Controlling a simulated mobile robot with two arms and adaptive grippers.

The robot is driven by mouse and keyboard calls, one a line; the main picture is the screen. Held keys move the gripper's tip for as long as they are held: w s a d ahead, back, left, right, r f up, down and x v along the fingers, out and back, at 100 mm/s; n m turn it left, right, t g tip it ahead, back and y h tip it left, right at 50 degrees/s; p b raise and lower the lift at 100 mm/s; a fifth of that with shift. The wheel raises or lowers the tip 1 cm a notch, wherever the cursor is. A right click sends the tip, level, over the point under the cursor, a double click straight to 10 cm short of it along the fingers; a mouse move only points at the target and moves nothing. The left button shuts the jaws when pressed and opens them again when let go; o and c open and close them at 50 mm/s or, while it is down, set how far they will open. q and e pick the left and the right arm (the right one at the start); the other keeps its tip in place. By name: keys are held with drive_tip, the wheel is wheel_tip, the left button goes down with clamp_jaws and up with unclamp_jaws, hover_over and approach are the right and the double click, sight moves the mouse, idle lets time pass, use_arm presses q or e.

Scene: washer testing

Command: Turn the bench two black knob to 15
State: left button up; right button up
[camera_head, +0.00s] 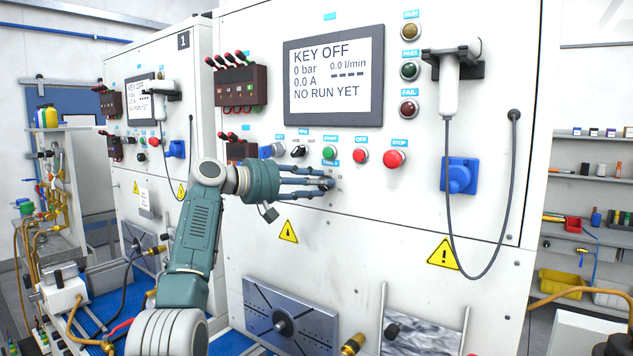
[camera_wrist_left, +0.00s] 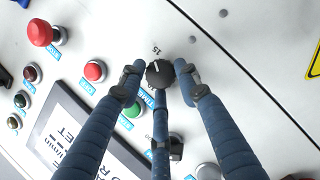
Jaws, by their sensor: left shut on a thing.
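The black knob (camera_wrist_left: 159,73) shows in the left wrist view, a ridged round dial with a small light pointer mark. A printed "15" stands just above it, and the mark seems to face roughly that way; the exact setting is hard to read. My left gripper (camera_wrist_left: 161,78) is shut on this knob, with a finger on each side and a third from below. In the head view my left gripper (camera_head: 325,183) reaches from the left to the near bench panel (camera_head: 420,210), under the green button, and its fingers largely hide the knob. My right gripper is not in view.
A green button (camera_head: 330,153), a red button (camera_head: 361,156) and a larger red stop button (camera_head: 395,159) sit close above the gripper. The screen (camera_head: 335,78) reads KEY OFF and NO RUN YET. A cable (camera_head: 448,230) hangs at right. Bench 1 (camera_head: 160,60) stands at left.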

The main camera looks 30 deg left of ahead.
use_arm(q)
drive_tip(key=shift+a+f, duration=0.1)
drive_tip(key=shift+f, duration=0.1)
drive_tip(key=o, duration=0.9)
drive_tip(key=shift+c, duration=0.2)
drive_tip(key=shift+o, duration=1.1)
drive_tip(key=shift+w, duration=0.1)
drive_tip(key=shift+w+a, duration=0.1)
drive_tip(key=shift+w, duration=0.05)
drive_tip(key=v, duration=1.2)
drive_tip(key=shift+a, duration=0.1)
